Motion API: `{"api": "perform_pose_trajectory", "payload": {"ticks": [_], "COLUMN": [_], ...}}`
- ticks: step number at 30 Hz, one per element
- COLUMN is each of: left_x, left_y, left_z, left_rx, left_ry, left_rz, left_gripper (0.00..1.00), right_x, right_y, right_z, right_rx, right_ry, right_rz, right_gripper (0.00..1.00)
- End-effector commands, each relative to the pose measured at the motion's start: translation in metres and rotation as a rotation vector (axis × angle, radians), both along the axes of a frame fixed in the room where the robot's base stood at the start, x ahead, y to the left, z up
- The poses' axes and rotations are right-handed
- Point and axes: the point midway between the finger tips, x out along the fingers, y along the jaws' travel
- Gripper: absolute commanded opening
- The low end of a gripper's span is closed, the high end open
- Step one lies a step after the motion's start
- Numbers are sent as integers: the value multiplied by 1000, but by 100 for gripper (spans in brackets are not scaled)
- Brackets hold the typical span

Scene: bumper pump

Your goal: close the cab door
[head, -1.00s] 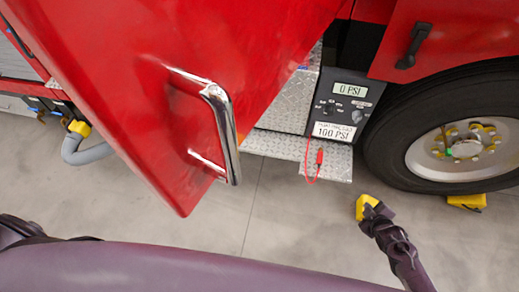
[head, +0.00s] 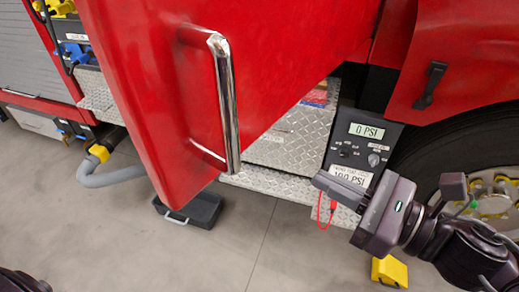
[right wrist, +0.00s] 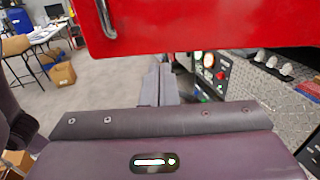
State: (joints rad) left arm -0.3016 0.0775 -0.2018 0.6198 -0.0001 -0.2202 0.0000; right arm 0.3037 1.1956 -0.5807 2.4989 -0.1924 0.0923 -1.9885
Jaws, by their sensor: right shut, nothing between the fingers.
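The red cab door (head: 165,100) stands open, swung out from the truck, with a long chrome handle (head: 228,105) on its face. In the right wrist view the red door (right wrist: 210,28) spans the top, with part of its handle (right wrist: 106,18) at upper left. My right gripper (head: 335,186) is to the right of the door's lower edge, in front of the gauge box. Its fingers also show in the right wrist view (right wrist: 158,84), together and empty, apart from the door in the picture.
A gauge box (head: 358,145) reading 0 PSI stands on the diamond-plate step (head: 275,183), partly hidden by my gripper. A wheel (head: 490,150) and yellow chock (head: 390,271) are at right. A black case (head: 188,210) and grey hose (head: 105,178) lie left. The floor between is clear.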

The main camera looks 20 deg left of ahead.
Motion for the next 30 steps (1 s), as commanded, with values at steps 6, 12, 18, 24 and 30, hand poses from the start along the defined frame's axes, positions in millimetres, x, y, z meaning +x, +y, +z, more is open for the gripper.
{"api": "perform_pose_trajectory", "payload": {"ticks": [6,12,18,24,30], "left_x": [2,3,3,3,2], "left_y": [3,4,4,4,4], "left_z": [15,31,49,66,75], "left_rx": [3,4,4,4,4], "left_ry": [-3,-4,-4,-3,-3], "left_rz": [0,0,1,1,1], "left_gripper": [36,36,36,36,36], "right_x": [8,18,30,40,46], "right_y": [21,49,80,108,124], "right_z": [6,6,7,6,3], "right_rx": [8,7,8,6,4], "right_ry": [2,5,5,7,5], "right_rz": [2,1,-1,0,-1], "right_gripper": [0,0,0,0,0]}}
